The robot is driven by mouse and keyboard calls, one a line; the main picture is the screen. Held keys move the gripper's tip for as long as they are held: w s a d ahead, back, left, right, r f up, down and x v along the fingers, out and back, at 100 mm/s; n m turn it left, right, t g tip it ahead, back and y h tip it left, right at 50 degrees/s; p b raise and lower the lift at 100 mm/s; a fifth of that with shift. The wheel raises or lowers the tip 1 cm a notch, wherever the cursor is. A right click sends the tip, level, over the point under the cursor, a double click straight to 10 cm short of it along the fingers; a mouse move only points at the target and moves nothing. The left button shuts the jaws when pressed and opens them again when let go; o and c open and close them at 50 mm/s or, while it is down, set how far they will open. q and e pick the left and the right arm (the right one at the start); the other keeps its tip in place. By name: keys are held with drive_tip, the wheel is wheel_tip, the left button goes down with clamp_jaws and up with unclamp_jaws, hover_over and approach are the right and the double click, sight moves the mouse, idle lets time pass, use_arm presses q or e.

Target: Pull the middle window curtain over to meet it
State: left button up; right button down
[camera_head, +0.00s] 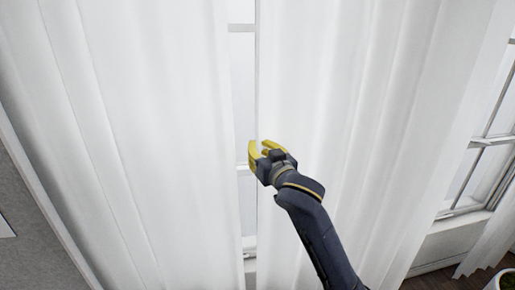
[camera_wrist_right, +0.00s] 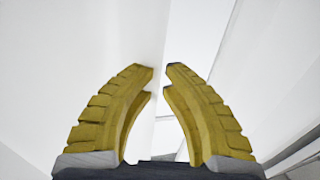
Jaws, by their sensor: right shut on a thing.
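The middle white curtain (camera_head: 340,100) hangs in long folds right of centre in the head view. Another white curtain (camera_head: 130,130) hangs to its left. A narrow strip of window (camera_head: 243,90) shows between their edges. My right gripper (camera_head: 257,152) is at the left edge of the middle curtain, beside this gap, and is shut on the curtain. In the right wrist view the yellow fingertips (camera_wrist_right: 159,72) are close together with white cloth around them; the pinched cloth itself is hard to make out. My left gripper is not in view.
A window (camera_head: 480,160) with a pale frame is uncovered on the right. Part of a further curtain (camera_head: 492,245) hangs at the lower right, near a potted plant (camera_head: 505,281) at the picture's edge. A grey wall or panel (camera_head: 25,230) is at lower left.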

drive_tip(key=c, duration=1.5)
unclamp_jaws()
drive_tip(key=shift+o, duration=0.2)
drive_tip(key=v, duration=1.2)
drive_tip(key=shift+f, duration=0.15)
